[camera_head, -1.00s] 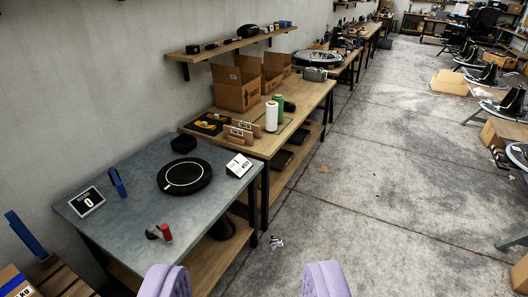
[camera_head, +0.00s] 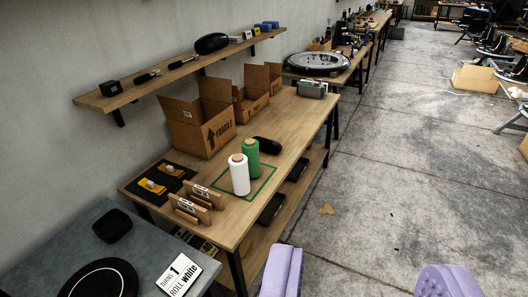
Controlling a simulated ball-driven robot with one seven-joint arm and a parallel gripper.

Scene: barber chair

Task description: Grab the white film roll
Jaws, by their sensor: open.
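The white film roll (camera_head: 239,176) stands upright on the wooden table (camera_head: 292,137), near the table's front edge. A green film roll (camera_head: 251,157) stands upright just behind it, and the white roll hides part of it. Both are within or beside a green outline marked on the tabletop. My gripper (camera_head: 365,285) shows as two lilac fingers at the bottom of the picture. They are wide apart with nothing between them. The gripper is in front of the table and to the right, well short of the rolls.
Wooden holders (camera_head: 194,203) stand left of the white roll, and a dark object (camera_head: 267,145) lies behind. Open cardboard boxes (camera_head: 200,128) line the back. A shelf (camera_head: 180,75) hangs above. A grey table (camera_head: 65,250) is at lower left.

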